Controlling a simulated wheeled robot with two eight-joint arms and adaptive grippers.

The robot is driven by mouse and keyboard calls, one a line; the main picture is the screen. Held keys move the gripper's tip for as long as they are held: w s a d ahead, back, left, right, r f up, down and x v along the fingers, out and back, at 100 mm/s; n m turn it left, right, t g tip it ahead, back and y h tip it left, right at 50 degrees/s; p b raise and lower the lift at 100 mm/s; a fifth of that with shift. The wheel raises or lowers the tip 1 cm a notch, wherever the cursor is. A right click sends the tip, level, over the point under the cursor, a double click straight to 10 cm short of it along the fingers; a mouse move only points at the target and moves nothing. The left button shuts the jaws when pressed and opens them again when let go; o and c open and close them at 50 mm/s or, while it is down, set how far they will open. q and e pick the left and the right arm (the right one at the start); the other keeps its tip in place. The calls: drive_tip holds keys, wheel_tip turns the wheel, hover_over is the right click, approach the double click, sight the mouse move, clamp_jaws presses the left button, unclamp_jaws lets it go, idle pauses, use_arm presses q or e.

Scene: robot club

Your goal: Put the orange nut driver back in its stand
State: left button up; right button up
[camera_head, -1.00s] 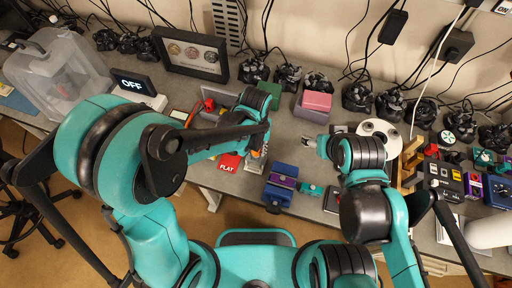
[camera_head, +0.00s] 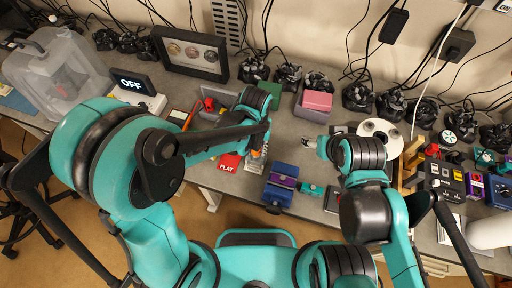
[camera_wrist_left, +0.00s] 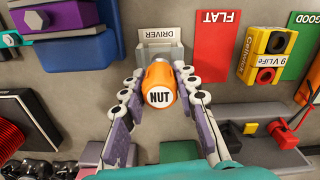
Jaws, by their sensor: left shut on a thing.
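The orange nut driver (camera_wrist_left: 159,88), with a round white NUT label on its end, is between the fingers of my left gripper (camera_wrist_left: 158,95) in the left wrist view. The gripper is shut on its handle. The grey stand (camera_wrist_left: 160,54), marked DRIVER, is just beyond the handle; whether the driver's shaft is in it is hidden behind the handle. In the head view my left gripper (camera_head: 258,150) is low over the bench, partly covered by its arm. My right gripper (camera_head: 309,142) is over the middle of the bench, too small to tell its opening.
A pink block (camera_head: 314,104) and green block (camera_head: 270,92) are farther back.

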use_arm(q)
drive_tip(key=shift+f+b, duration=1.65)
drive_tip(key=shift+b, duration=0.15)
idle(1.5)
drive_tip(key=shift+s+f+b, duration=0.15)
drive_tip(key=shift+f+b, duration=0.1)
drive_tip(key=shift+b, duration=0.25)
clamp_jaws()
idle(1.0)
drive_tip(key=o, duration=1)
unclamp_jaws()
drive_tip(key=shift+c, duration=0.2)
drive_tip(key=shift+r, duration=0.15)
drive_tip(key=shift+r+p, duration=2.15)
drive_tip(key=shift+r, duration=0.55)
drive_tip(key=shift+o, duration=0.3)
